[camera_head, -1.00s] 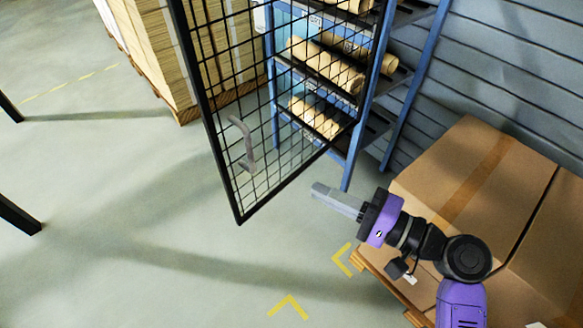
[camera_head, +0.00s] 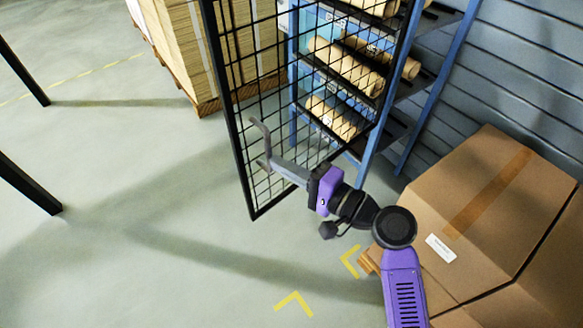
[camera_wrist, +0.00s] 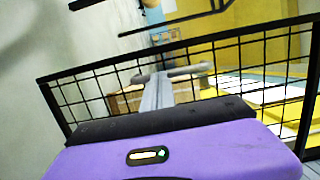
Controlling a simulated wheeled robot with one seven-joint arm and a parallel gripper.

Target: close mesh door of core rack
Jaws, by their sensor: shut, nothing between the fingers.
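The black mesh door (camera_head: 233,120) stands open, swung out from the blue core rack (camera_head: 367,152). Its grey handle (camera_head: 263,132) is on the door near the free edge. My gripper (camera_head: 268,163) is shut and empty, with its fingertips at the lower end of the handle. The fingers overlap the handle in the picture, and I cannot tell whether they touch it. In the wrist view, the shut fingers (camera_wrist: 157,92) point toward the handle (camera_wrist: 190,71), with the mesh door's frame (camera_wrist: 235,34) around them.
Kraft rolls (camera_head: 345,66) lie on the rack shelves. Cardboard boxes (camera_head: 475,195) on a pallet stand at the right, close to my arm. A pallet stack (camera_head: 175,50) is behind the door. Black posts (camera_head: 28,184) are at the left. The floor left of the door is clear.

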